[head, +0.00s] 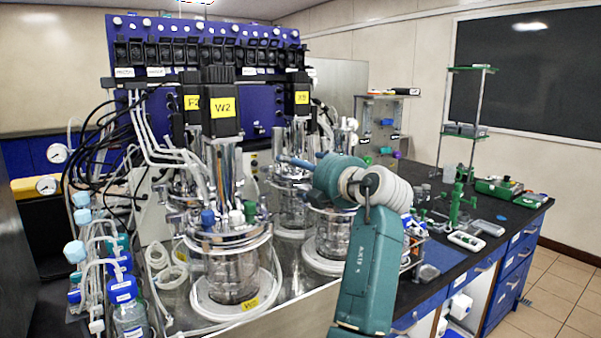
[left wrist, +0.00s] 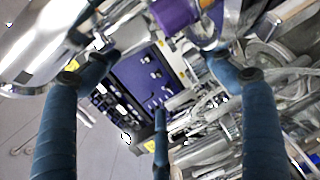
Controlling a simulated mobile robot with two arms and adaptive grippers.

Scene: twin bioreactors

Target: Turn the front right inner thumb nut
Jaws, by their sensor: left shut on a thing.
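My left gripper (head: 284,159) reaches in over the right front glass vessel (head: 329,238) in the head view, its blue fingers at the height of the vessel's upper metal fittings. Its wrist and forearm hide part of that vessel's lid. In the left wrist view my left gripper (left wrist: 164,52) has its blue fingers around a purple knob (left wrist: 175,13), which looks like a thumb nut beside shiny metal parts. The gripper is shut on it, though the exact contact is at the picture's top and hard to see. My right gripper is in neither view.
The left front vessel (head: 230,270), marked W2 above, stands close by with tubes and metal columns. A dark motor block (head: 301,97) rises above the gripper. Behind is a blue pump panel (head: 345,75). A black bench (head: 440,258) with green tools lies to the right.

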